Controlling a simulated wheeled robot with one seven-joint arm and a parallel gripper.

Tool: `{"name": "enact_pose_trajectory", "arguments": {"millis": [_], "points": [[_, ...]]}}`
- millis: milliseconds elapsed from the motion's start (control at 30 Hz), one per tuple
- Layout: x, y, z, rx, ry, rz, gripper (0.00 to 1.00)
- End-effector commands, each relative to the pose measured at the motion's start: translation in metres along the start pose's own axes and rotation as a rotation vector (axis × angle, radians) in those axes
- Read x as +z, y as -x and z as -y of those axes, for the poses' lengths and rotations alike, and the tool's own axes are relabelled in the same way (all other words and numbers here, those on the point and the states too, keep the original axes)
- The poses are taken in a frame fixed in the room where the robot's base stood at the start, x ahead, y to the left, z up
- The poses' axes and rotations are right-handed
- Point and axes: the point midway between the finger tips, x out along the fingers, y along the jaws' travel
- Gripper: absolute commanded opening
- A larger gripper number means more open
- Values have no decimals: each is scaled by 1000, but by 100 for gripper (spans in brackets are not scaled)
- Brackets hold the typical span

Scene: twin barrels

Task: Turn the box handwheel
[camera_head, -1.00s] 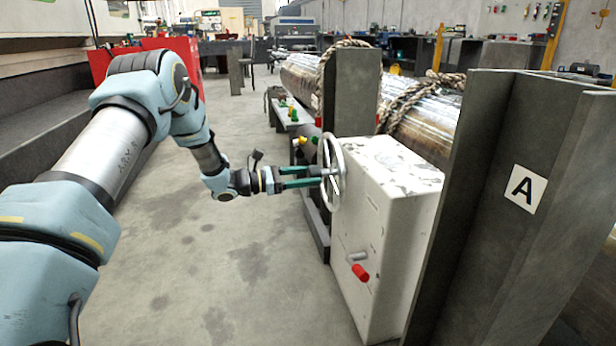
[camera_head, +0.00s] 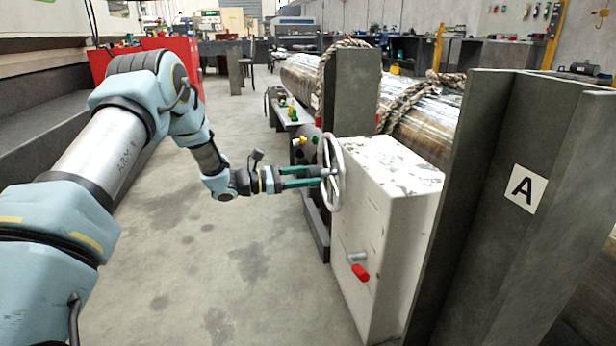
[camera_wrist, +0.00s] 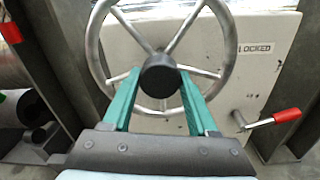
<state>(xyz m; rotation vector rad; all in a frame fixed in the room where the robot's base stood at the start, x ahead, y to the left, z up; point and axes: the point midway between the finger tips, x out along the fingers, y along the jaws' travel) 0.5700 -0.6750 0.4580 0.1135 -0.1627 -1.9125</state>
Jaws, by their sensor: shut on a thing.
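The handwheel (camera_head: 333,172) is a silver spoked ring on the left face of the white box (camera_head: 385,225). In the wrist view the handwheel (camera_wrist: 104,68) fills the upper middle, with a dark round hub (camera_wrist: 160,74). My gripper (camera_head: 318,174) reaches it from the left in the head view. Its green fingers (camera_wrist: 160,92) lie on either side of the hub and are shut on it. The exact contact at the fingertips is partly hidden by the hub. A "LOCKED" label (camera_wrist: 255,48) is on the box face, right of the wheel.
A red-handled lever (camera_head: 360,272) sticks out low on the box and also shows in the wrist view (camera_wrist: 287,115). A dark steel post marked A (camera_head: 480,200) stands right of the box. A large metal cylinder (camera_head: 430,130) lies behind. The floor at left is clear.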

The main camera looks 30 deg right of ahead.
Motion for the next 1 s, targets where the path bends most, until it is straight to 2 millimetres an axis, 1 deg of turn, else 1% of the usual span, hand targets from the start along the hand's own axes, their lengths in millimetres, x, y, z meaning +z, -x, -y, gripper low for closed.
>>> {"name": "enact_pose_trajectory", "arguments": {"millis": [167,367,1000], "points": [[0,2,-1,2,-60,2,0],[-1,2,-1,4,-196,5,0],[-1,2,-3,8,-798,18,0]]}}
